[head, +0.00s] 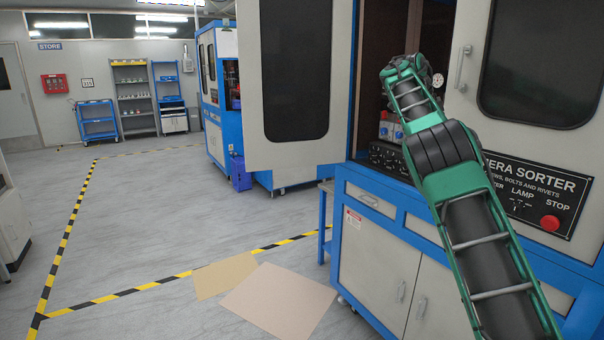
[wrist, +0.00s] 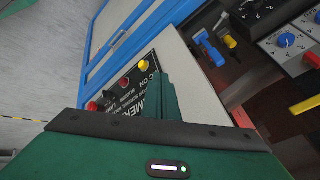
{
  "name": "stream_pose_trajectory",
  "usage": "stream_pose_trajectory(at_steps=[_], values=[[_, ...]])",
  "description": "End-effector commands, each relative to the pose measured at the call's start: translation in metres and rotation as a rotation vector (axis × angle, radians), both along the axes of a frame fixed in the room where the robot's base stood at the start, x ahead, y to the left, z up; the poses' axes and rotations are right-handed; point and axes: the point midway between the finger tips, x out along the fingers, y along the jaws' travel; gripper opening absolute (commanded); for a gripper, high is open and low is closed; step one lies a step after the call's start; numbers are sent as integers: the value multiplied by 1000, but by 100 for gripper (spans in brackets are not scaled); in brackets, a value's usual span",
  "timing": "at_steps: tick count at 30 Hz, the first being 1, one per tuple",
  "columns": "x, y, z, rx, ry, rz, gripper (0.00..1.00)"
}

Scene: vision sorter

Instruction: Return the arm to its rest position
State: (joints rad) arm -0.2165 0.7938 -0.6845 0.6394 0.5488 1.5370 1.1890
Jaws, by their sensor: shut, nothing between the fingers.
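My green and black arm (head: 470,215) reaches up from the lower right of the head view to the open front of the sorter cabinet. Its far end is at the cabinet opening, and my gripper's fingertips cannot be made out there. In the wrist view my gripper (wrist: 160,98) is shut, its dark green fingers together with nothing held. They show in front of the sorter's black label panel (wrist: 126,88), which has yellow and red buttons.
The sorter's left door (head: 290,150) stands open; its right door (head: 468,105) is beside my arm. A red stop button (head: 550,223) is on the front. Blue-knobbed controls (wrist: 286,40) lie inside.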

Motion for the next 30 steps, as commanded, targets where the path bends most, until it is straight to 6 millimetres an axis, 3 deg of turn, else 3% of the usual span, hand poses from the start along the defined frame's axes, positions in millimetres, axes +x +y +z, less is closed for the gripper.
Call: stream_pose_trajectory(at_steps=[1, 6, 13, 20, 26, 30], values=[[-20, -22, 6, 24, 25, 7, 0], [-80, -71, 6, 94, 120, 88, 0], [-168, -106, -8, 195, 228, 245, 0], [-259, -108, -36, 283, 310, 451, 0], [-338, -86, -67, 339, 364, 659, 0], [-393, -62, -93, 363, 395, 814, 0]])
